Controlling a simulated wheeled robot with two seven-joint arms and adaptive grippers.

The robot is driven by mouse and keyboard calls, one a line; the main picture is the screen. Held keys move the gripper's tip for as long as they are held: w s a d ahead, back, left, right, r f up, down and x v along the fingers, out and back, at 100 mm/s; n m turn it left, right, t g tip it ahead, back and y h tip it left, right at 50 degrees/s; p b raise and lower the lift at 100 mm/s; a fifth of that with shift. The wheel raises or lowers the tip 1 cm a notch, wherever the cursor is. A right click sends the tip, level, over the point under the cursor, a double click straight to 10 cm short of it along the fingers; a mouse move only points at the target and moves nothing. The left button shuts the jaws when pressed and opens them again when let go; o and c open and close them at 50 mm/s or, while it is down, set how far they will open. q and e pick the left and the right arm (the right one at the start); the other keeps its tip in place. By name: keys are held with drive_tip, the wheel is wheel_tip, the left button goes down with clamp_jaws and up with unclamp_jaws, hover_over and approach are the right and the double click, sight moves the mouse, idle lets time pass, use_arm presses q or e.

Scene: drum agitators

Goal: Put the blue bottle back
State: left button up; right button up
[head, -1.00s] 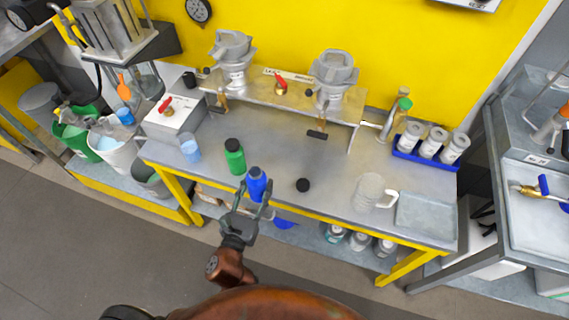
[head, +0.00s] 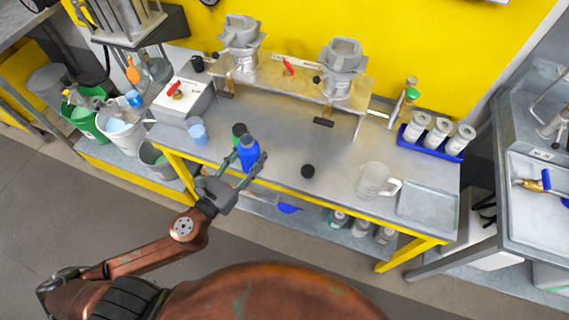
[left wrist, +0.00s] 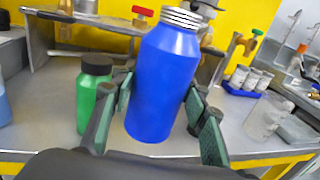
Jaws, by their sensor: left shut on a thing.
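The blue bottle (head: 248,155) is held upright by my left gripper (head: 245,170), whose fingers lie on either side of its body. In the left wrist view the blue bottle (left wrist: 163,85) fills the middle, with a bare metallic threaded neck and no cap on it. The left gripper (left wrist: 158,105) is shut around it there. It appears raised a little over the front part of the steel bench (head: 275,150), though the gap is hard to judge. A loose black cap (head: 307,171) lies on the bench to its right. My right gripper is not in view.
A green bottle (left wrist: 93,92) with a black cap stands close to the left of the blue one. A light blue cup (head: 197,130) is further left. A clear jug (head: 372,180) and a tray (head: 428,204) are at the right. The bench middle is mostly clear.

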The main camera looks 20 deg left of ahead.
sight(246, 157)
use_arm(q)
drive_tip(key=shift+s+r+m+g+h+p, duration=0.3)
drive_tip(key=shift+r+m+h, duration=0.2)
drive_tip(key=shift+r+h, duration=0.25)
drive_tip(key=shift+s+r+m+g+h+p, duration=0.1)
drive_tip(key=shift+s+r+m+g+h, duration=0.1)
drive_tip(key=shift+s+r+m+h, duration=0.3)
drive_tip(key=shift+s+d+r+m+g+h, duration=0.2)
drive_tip(key=shift+r+m+h, duration=0.15)
drive_tip(key=shift+h, duration=0.2)
drive_tip(key=shift+s+d+r+m+g+h, duration=0.1)
drive_tip(key=shift+r+m+g+h, duration=0.15)
drive_tip(key=shift+h, duration=0.25)
drive_tip(key=shift+s+r+h+p, duration=0.1)
drive_tip(key=shift+s+h+p, duration=0.05)
drive_tip(key=shift+h+p, duration=0.2)
drive_tip(key=shift+s+g, duration=0.1)
drive_tip(key=shift+g, duration=0.15)
